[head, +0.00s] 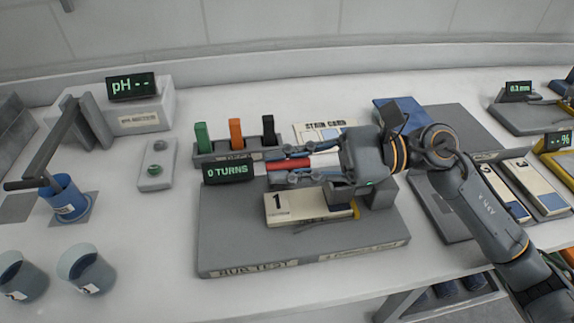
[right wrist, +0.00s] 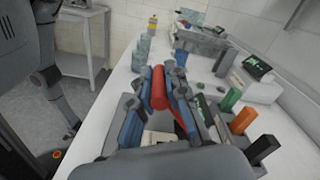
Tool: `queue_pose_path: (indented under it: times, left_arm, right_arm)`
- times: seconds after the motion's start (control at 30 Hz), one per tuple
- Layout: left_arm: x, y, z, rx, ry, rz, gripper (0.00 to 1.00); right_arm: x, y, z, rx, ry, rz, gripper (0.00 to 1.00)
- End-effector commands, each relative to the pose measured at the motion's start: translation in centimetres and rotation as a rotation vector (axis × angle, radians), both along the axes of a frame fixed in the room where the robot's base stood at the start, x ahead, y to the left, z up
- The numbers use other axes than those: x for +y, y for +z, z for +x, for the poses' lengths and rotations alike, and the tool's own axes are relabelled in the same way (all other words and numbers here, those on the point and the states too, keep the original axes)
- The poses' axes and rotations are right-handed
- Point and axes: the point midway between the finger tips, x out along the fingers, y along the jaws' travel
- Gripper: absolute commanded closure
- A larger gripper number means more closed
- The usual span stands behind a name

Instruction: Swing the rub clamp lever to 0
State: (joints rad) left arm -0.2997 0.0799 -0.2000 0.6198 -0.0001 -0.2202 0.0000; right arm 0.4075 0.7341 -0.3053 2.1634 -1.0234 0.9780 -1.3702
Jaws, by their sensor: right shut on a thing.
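The rub test station (head: 225,250) is a grey base with a "0 TURNS" display (head: 228,173) and a cream card marked 1 (head: 290,207) on it. My right gripper (head: 290,168) reaches in from the right above the card. It is shut on a red handle (head: 289,164), which looks like the rub clamp lever's grip. In the right wrist view the red handle (right wrist: 159,88) stands between the two blue-padded fingers. The lever's pivot and any scale marks are hidden behind the gripper. My left gripper is not in view.
A rack with green, orange and black markers (head: 236,135) stands just behind the station. A stain card (head: 320,131) lies behind the gripper. A pH meter (head: 140,110) and blue cup (head: 66,200) are at left. Two beakers (head: 85,270) stand at front left. Numbered cards (head: 535,185) lie at right.

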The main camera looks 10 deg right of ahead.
Motion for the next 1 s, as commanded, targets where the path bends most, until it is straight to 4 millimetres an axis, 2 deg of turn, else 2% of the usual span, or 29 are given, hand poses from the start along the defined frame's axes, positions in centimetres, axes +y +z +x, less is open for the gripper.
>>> queue_pose_path:
  times: [0.3, 0.33, 0.43, 0.77, 0.87, 1.0]
  left_arm:
    - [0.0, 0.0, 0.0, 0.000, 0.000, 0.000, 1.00]
    - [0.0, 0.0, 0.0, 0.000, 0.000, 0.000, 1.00]
    - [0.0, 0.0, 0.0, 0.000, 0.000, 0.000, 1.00]
    - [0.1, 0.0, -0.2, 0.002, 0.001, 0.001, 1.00]
    - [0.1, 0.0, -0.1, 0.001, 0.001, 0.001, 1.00]
    - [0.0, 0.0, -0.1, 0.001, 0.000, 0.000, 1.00]
  right_arm:
    - [0.0, 0.1, 0.0, -0.003, -0.001, 0.000, 1.00]
    - [0.0, 0.1, 0.0, -0.003, -0.002, 0.001, 0.82]
    - [0.0, 0.1, 0.0, -0.003, -0.001, 0.000, 0.63]
    - [0.0, 0.3, 0.0, -0.003, -0.001, 0.000, 0.63]
    - [0.0, 1.2, 0.1, -0.005, -0.001, 0.000, 0.63]
    - [0.0, 3.7, 0.0, -0.010, -0.001, 0.000, 0.63]
